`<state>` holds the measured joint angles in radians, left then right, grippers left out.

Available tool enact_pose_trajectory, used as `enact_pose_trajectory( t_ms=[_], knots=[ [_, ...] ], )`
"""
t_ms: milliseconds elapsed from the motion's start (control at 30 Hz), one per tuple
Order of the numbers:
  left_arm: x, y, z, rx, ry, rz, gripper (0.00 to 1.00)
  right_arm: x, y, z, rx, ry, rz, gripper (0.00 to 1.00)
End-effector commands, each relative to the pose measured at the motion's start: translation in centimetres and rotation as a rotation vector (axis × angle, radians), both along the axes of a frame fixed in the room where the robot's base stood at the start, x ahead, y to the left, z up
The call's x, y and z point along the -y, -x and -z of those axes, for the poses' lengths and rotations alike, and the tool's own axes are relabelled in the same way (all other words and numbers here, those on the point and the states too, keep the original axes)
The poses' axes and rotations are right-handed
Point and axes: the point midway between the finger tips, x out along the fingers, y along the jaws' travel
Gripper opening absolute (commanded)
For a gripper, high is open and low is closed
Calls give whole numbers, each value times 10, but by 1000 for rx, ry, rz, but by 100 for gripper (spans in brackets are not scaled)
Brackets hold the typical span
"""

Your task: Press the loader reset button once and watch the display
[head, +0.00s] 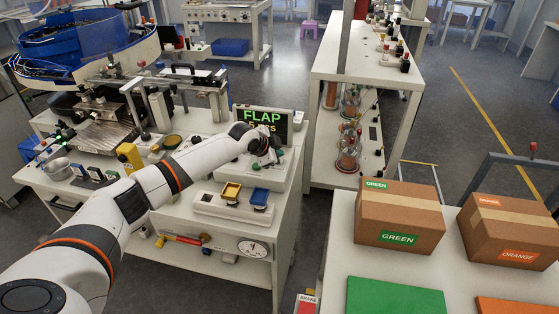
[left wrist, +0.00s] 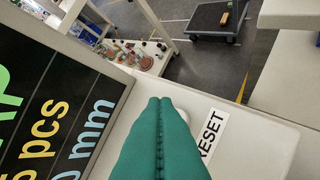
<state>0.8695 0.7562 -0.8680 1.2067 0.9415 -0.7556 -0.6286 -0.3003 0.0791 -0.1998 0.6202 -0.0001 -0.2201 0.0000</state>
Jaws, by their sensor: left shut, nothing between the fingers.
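The display (head: 262,117) stands on the white bench and reads "FLAP" in green with "pcs" in yellow below. Its dark screen fills the left of the left wrist view (left wrist: 48,120), showing "5 pcs" and "0 mm" lines, partly cut off. My left gripper (head: 270,160) is just in front of the display's lower right. In the left wrist view its green fingers (left wrist: 159,100) are shut together and empty, beside a white "RESET" label (left wrist: 212,134). The reset button is mostly or wholly hidden by the fingers; I cannot tell whether they touch it. My right gripper is out of view.
A panel with yellow (head: 231,191) and blue (head: 260,197) pieces sits in front of the display. A round dial (head: 253,248) is on the bench front. Green-labelled (head: 399,215) and orange-labelled (head: 508,230) boxes stand on the right table. A blue bowl machine (head: 80,45) is back left.

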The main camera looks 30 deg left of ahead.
Motion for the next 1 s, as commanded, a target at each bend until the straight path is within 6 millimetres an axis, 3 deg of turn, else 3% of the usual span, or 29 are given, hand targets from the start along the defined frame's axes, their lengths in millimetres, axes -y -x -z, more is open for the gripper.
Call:
enact_pose_trajectory(
  t_ms=[1000],
  knots=[
    [0,0,9,0,0,0,0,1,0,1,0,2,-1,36]
  ],
)
